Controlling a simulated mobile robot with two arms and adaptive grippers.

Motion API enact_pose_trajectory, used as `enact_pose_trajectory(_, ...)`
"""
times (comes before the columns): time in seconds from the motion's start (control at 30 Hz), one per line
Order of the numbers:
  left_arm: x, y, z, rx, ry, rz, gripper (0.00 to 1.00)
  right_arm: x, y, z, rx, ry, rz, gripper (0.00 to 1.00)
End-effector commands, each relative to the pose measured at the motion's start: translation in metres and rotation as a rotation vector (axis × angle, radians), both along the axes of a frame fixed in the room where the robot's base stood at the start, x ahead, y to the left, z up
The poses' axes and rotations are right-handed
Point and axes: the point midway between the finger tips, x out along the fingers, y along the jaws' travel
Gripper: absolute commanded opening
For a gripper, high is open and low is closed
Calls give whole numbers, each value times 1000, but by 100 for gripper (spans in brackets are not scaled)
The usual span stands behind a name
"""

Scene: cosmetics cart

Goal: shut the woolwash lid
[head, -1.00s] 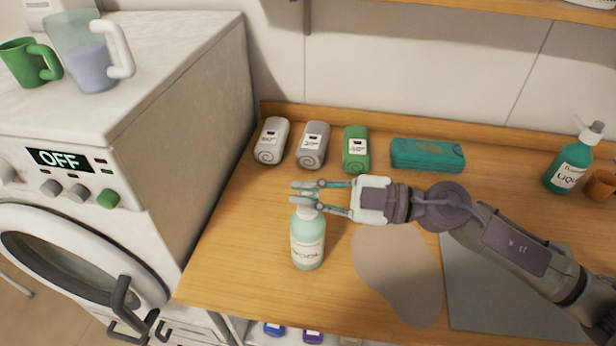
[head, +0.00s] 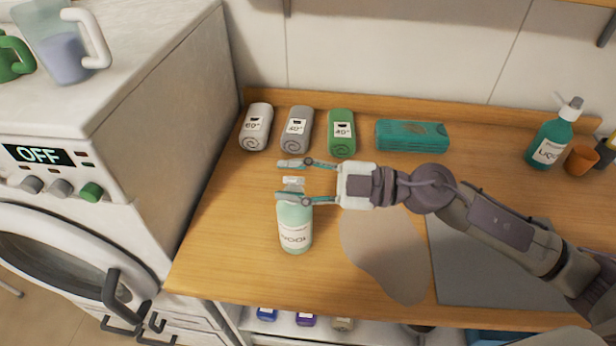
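The woolwash bottle (head: 295,232), pale green with a white label, stands upright on the wooden counter left of centre. Its pale lid (head: 293,182) shows at the top, between the two fingers of my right gripper (head: 290,180). Whether the lid is up or down is too small to tell. The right gripper comes in from the right with its fingers apart, one beyond the lid and one across the bottle's shoulder. Whether a finger touches the bottle cannot be told. My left gripper is out of view.
Rolled towels, white (head: 257,128), grey (head: 297,130) and green (head: 341,133), lie behind, beside a teal pack (head: 411,135). A pump bottle (head: 555,135) and an orange pot (head: 582,159) stand at the right. A washing machine (head: 110,90) is at the left. A grey mat (head: 480,270) lies front right.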

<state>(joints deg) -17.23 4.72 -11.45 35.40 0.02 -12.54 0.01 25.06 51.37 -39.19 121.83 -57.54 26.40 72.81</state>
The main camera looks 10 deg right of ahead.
Motion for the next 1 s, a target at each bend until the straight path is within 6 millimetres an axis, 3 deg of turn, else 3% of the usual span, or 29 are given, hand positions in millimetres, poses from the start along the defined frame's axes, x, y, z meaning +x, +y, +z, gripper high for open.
enact_pose_trajectory(0.6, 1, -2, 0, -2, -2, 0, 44, -29, -99, -2, -2, 5, -2, 37)
enact_pose_trajectory(1.0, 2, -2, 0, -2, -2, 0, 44, -34, -114, 0, 0, 0, 1, 37)
